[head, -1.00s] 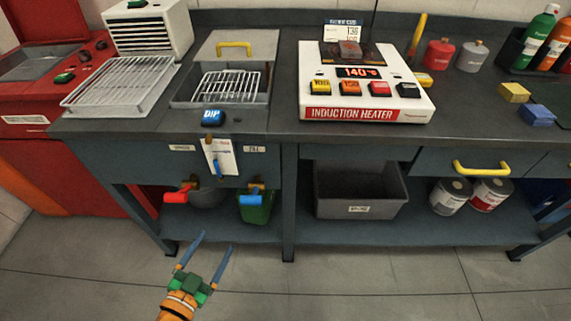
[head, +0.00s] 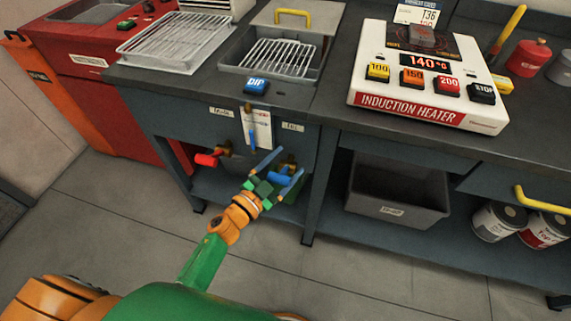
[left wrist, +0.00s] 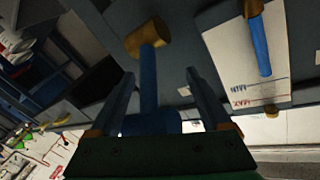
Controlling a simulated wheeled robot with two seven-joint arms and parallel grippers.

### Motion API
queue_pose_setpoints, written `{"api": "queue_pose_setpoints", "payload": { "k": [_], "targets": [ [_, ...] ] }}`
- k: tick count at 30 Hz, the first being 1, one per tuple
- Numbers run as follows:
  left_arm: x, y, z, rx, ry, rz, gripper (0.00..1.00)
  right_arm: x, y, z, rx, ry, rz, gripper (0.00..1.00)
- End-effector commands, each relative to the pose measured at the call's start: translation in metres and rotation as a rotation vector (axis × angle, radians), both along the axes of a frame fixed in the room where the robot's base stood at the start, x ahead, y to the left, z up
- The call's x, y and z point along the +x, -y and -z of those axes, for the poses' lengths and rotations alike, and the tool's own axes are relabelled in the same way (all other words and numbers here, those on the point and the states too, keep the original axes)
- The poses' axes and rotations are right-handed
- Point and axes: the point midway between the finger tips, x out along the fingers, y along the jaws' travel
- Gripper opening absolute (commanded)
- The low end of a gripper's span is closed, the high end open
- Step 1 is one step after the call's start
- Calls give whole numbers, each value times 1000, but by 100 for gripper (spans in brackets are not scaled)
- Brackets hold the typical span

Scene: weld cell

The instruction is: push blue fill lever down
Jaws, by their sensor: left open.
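The blue fill lever (head: 279,178) sticks out from a brass valve under the FILL label (head: 292,127) on the front of the bench. In the left wrist view its blue stem (left wrist: 149,85) runs from the brass fitting (left wrist: 148,40) to a thicker blue handle (left wrist: 150,122). My left gripper (head: 290,161) is open at the lever. In the wrist view its two fingers (left wrist: 159,74) lie on either side of the stem, with gaps visible. The handle sits close to the palm; I cannot tell whether it touches. My right gripper is out of view.
A red-handled valve (head: 206,159) sits to the left. A white gauge card (head: 257,130) with a blue tube hangs between the valves. The dip tank (head: 232,62) is above. A bench leg (head: 314,190) and a grey bin (head: 390,195) are to the right.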

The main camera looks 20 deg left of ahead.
Motion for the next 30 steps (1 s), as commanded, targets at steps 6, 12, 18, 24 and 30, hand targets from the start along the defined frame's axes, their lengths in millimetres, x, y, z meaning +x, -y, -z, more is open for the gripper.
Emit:
{"api": "queue_pose_setpoints", "payload": {
  "k": [6,12,18,24,30],
  "targets": [
    [2,1,0,-1,0,0,82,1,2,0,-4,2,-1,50],
    [1,1,0,-1,0,0,44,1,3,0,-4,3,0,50],
    [1,1,0,-2,0,0,0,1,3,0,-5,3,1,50],
    [1,1,-1,-5,1,1,0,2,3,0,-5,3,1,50],
    [0,1,5,-8,28,0,0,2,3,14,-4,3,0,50]
  ]
}}
